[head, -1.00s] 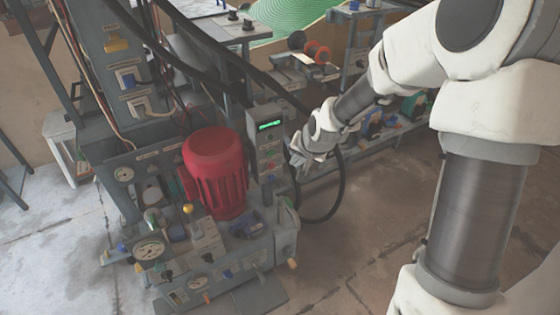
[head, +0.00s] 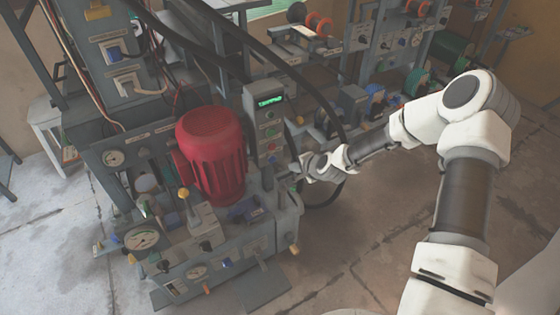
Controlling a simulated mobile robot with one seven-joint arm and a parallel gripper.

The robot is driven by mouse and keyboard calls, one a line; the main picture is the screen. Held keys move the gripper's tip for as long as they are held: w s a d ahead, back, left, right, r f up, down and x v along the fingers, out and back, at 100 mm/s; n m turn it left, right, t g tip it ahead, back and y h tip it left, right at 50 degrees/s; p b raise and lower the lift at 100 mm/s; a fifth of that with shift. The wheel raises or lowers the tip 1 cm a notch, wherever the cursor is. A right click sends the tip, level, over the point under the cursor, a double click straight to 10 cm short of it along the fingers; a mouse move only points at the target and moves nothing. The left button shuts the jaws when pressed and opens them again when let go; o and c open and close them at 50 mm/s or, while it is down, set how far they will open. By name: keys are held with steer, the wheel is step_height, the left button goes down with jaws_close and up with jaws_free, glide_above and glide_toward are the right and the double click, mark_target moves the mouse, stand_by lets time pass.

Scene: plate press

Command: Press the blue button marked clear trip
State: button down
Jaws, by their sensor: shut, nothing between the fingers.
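The press's control box (head: 255,112) stands upright just right of the red motor, with a lit green display (head: 270,101) and a column of small buttons below it. The labels are too small to read, and I cannot pick out the blue button marked clear trip. My gripper (head: 285,176) is shut and empty. It points left at the lower end of the control box, close to its right side. I cannot tell whether it touches the box. The gripper and the box's lower edge overlap in the picture.
The red motor (head: 213,155) stands left of the box. Black hoses arch behind the box and a cable loops beneath my gripper. Equipment benches fill the back.

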mark_target(272, 160)
steer(key=shift+f, duration=0.15)
steer(key=b+x, duration=0.3)
steer(key=x, duration=0.7)
steer(key=shift+a+f, duration=0.1)
steer(key=shift+w+a+r+b, duration=0.15)
steer(key=shift+w+a, duration=0.2)
steer(key=shift+w, duration=0.2)
steer(key=shift+w+a+b, duration=0.15)
steer(key=shift+w+a, duration=0.2)
steer(key=shift+w, duration=0.2)
steer(key=shift+w+a+r+b, duration=0.15)
steer(key=shift+w+a, duration=0.2)
steer(key=shift+w, duration=0.2)
steer(key=shift+f, duration=0.1)
steer(key=shift+w, duration=0.1)
